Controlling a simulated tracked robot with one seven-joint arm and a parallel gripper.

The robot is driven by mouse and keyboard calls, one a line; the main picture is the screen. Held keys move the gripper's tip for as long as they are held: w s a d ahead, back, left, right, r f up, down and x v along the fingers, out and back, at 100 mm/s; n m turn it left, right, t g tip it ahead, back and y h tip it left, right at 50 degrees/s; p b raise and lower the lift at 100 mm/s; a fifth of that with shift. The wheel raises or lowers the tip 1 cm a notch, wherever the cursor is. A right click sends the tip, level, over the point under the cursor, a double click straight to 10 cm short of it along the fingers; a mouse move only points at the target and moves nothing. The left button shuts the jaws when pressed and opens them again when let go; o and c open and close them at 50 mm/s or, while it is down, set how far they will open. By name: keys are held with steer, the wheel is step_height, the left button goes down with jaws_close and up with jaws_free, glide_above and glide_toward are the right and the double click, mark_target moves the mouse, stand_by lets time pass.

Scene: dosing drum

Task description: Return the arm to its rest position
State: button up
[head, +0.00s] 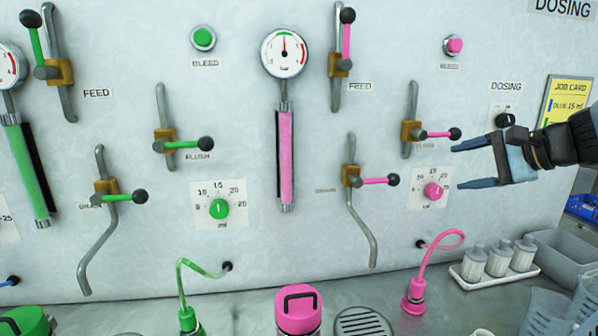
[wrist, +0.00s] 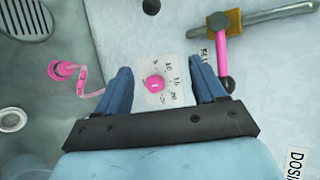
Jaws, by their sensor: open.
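My gripper (head: 456,167) is at the right of the head view, in front of the panel. Its two blue fingers are apart and nothing is between them. It points left, close to the pink dosing knob (head: 433,191) and the pink flush lever (head: 438,134). In the wrist view my gripper (wrist: 170,88) is open, and the pink knob (wrist: 154,84) shows beyond and between the fingers. Whether a finger touches the panel cannot be told. My arm enters from the right edge.
Green levers and a green knob (head: 219,209) are on the panel's left. A pressure gauge (head: 285,52) is at the middle. A pink hose fitting (head: 414,295), a pink-capped container (head: 298,310) and a white tray of bottles (head: 466,281) stand on the counter below. A job card (head: 567,103) hangs at right.

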steer(key=s+a+f+n+g+h, duration=0.2)
steer(key=s+a+f+n+h, duration=0.1)
steer(key=s+a+n, duration=0.2)
steer(key=s+a+f+n+g+h, duration=0.2)
steer(key=s+a+f+n+h, duration=0.1)
steer(key=s+a+n, duration=0.3)
steer(key=n+h, duration=0.1)
steer(key=n, duration=0.1)
steer(key=shift+s+a+f+n, duration=0.25)
steer(key=shift+s+a+n, duration=0.05)
steer(key=shift+s+n, duration=0.1)
steer(key=shift+c, duration=0.3)
